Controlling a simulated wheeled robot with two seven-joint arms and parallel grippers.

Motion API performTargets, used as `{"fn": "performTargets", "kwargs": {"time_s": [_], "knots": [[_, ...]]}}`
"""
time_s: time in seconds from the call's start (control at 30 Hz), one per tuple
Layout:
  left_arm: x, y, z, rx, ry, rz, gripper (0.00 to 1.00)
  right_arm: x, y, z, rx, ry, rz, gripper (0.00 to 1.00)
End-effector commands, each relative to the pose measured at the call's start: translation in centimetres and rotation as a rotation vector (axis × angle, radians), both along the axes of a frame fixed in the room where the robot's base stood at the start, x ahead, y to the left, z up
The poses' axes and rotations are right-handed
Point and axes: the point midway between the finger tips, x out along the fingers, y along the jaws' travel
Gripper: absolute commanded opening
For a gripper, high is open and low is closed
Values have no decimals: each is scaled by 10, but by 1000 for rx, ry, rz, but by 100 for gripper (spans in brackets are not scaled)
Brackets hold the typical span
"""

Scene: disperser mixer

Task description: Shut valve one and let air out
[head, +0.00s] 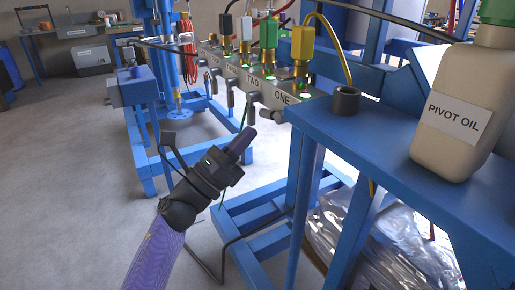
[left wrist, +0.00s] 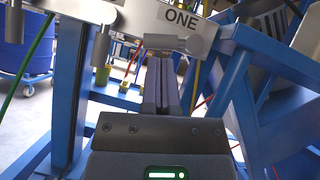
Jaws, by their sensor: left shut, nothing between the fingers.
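The grey valve manifold (head: 262,88) carries labels, with ONE nearest me and TWO beyond it. The dark handle of valve one (head: 268,115) lies roughly level under the ONE label, and in the left wrist view it shows as a grey cylinder (left wrist: 160,42). The handle of valve two (head: 252,108) hangs down beside it, also seen in the left wrist view (left wrist: 102,42). My left gripper (head: 246,135) is shut and empty, its fingers pointing up toward valve one from below. In the left wrist view the fingertips (left wrist: 165,62) appear just below the handle; contact cannot be told.
Colored fittings, with a yellow one (head: 302,43) and a green one (head: 268,34), stand on the manifold. A blue bench (head: 400,150) at right bears a PIVOT OIL bottle (head: 455,110) and a black cup (head: 345,100). Blue frame bars stand below. Open floor lies at left.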

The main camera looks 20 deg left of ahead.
Motion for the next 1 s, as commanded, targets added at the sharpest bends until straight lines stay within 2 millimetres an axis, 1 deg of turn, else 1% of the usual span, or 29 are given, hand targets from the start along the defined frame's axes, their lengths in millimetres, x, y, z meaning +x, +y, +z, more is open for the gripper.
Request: {"fn": "performTargets", "kwargs": {"time_s": [0.03, 0.13, 0.2, 0.3, 0.4, 0.5, 0.67, 1.0], "knots": [[2, 4, -18, 4, 6, 0, 0, -5, -1, -14, -1, 14, 1, 0], [-19, 14, -22, -1, 6, 0, 0, -9, -1, -5, -2, 20, 1, 0], [-32, 21, -31, -2, 4, -1, 0, -11, -1, -3, -2, 22, 0, 0], [-48, 30, -43, -1, 5, -1, 0, -9, -1, -3, -2, 17, 1, 0], [-61, 37, -52, -1, 3, 0, 0, -6, 0, -3, -1, 13, 0, 0], [-70, 42, -58, -1, 2, 0, 0, -3, 2, -4, 2, 8, -1, 0], [-74, 44, -61, 0, 1, -1, 0, 3, 6, -5, 9, -3, -5, 0], [-74, 44, -61, 0, 1, -1, 0, 0, 6, -5, 9, 1, -5, 0]]}}
